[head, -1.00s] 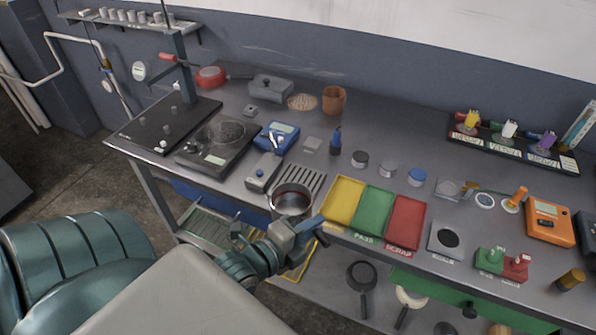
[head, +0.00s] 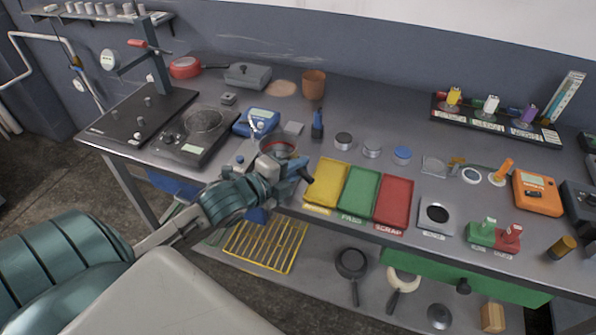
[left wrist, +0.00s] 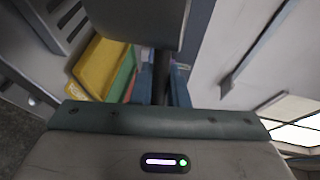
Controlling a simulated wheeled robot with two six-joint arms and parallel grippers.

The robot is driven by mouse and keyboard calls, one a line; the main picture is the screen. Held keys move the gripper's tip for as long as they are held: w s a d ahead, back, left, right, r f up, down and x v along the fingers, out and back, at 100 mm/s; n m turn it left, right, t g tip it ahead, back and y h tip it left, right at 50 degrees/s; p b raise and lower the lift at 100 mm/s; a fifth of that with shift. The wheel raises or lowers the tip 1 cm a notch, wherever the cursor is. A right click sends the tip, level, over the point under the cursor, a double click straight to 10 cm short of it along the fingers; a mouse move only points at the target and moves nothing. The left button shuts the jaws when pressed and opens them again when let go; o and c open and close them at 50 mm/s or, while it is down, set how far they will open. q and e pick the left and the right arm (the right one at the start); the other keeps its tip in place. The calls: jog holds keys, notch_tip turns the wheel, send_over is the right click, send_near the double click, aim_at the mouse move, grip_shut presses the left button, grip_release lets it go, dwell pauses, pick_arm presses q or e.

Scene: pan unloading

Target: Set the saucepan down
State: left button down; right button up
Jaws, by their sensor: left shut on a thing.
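The saucepan (head: 279,144) is a steel pan with a reddish rim inside, in the middle of the head view over the bench's front part. My left gripper (head: 298,170) is shut on its dark handle, on the pan's near right side. In the left wrist view the handle (left wrist: 161,75) runs between the blue fingers, and the grey pan side (left wrist: 130,20) fills the top. A grey slotted rack (left wrist: 62,18) shows there at the upper left; the pan and gripper cover it in the head view. I cannot tell whether the pan touches it. My right gripper is not in view.
Yellow (head: 326,185), green (head: 359,193) and red (head: 395,201) trays stand just right of the gripper. A blue device (head: 257,122) and a black scale (head: 195,138) are to the left. A dark blue bottle (head: 317,125) stands behind. Pans lie on the lower shelf.

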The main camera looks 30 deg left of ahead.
pick_arm(q)
jog(key=w+f, duration=0.1)
jog(key=w+a+f+p, duration=0.1)
jog(key=f, duration=0.1)
jog(key=shift+f, duration=0.35)
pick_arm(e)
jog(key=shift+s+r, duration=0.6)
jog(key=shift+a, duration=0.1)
pick_arm(q)
jog(key=shift+f, duration=0.1)
jog(key=c, duration=1.4)
grip_release()
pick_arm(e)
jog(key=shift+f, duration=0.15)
